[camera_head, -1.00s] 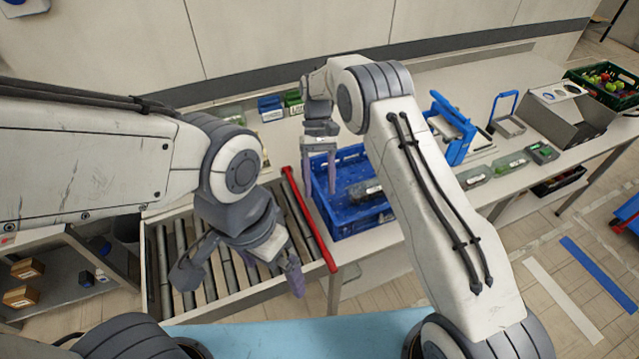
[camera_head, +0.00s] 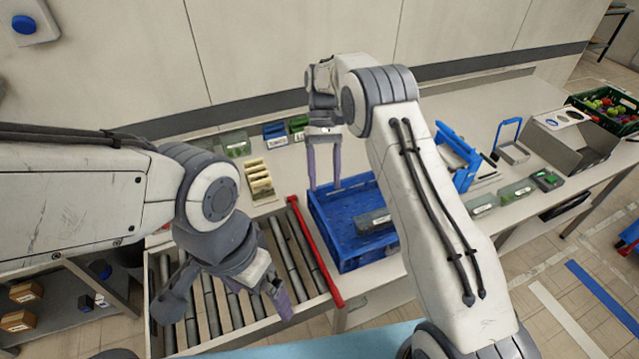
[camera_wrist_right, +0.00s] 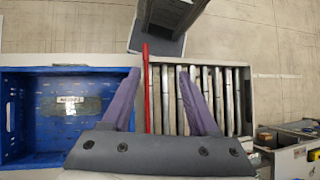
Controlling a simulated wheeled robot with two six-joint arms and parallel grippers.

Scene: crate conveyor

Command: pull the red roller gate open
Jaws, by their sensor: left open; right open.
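The red roller gate (camera_head: 314,251) is a long red bar along the right end of the roller conveyor (camera_head: 207,312), beside the blue crate. In the right wrist view the red bar (camera_wrist_right: 147,88) runs upright between my open fingers. My right gripper (camera_head: 324,188) is open, fingers pointing down, above the far left part of the blue crate and near the bar's far end. It also shows in the right wrist view (camera_wrist_right: 158,100). My left gripper (camera_head: 228,308) is open above the rollers, left of the bar, and touches nothing that I can make out.
The blue crate (camera_head: 322,218) holds a dark labelled pack (camera_head: 373,222) and stands just right of the gate. Small green and blue boxes line the back. A blue-handled frame (camera_head: 459,155) and a grey bin (camera_head: 572,143) stand further right.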

